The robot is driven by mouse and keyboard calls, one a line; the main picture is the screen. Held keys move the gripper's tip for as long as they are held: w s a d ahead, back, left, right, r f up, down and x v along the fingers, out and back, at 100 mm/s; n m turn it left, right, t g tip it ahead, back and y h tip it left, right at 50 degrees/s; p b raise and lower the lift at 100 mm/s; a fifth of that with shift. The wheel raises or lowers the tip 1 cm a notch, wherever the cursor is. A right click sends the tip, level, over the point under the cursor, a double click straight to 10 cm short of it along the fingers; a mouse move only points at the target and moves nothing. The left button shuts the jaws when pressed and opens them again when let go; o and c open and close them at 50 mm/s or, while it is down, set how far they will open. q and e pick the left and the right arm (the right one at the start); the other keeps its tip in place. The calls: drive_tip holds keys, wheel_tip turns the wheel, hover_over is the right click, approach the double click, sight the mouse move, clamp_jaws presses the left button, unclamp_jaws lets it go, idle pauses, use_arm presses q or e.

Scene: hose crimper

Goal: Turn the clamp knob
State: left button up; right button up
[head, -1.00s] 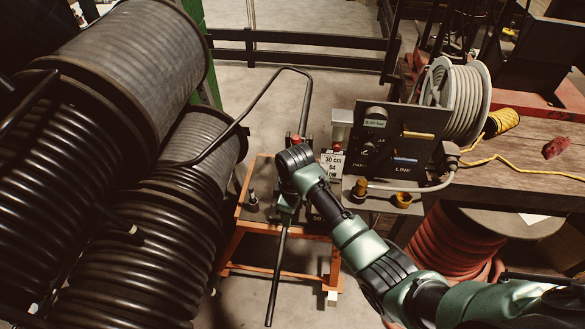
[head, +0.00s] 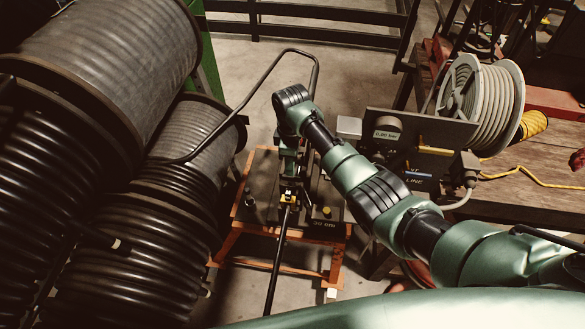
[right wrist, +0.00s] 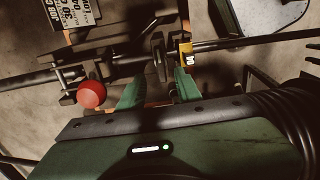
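In the head view my right gripper (head: 288,172) is over the dark crimping device on an orange stand (head: 232,240); the arm hides much of the device. In the right wrist view the right gripper (right wrist: 158,88) is open, with its two green fingers apart. A dark disc-shaped knob (right wrist: 159,56) on a rod lies just beyond and between the fingertips; contact cannot be told. A red ball knob (right wrist: 92,94) is beside the left finger. I cannot tell for sure which is the clamp knob. My left gripper is not in view.
Large black hose reels (head: 150,250) fill the left. A dark gauge panel (head: 385,122) and a grey hose reel (head: 480,100) are at the right by a wooden bench (head: 530,180). A job card (right wrist: 73,14) shows in the wrist view. A long bar (head: 276,265) reaches toward me.

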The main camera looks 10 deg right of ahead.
sight(292, 180)
wheel_tip(292, 180, down, 5)
drive_tip(key=shift+s, duration=0.1)
drive_tip(key=shift+f, duration=0.55)
clamp_jaws()
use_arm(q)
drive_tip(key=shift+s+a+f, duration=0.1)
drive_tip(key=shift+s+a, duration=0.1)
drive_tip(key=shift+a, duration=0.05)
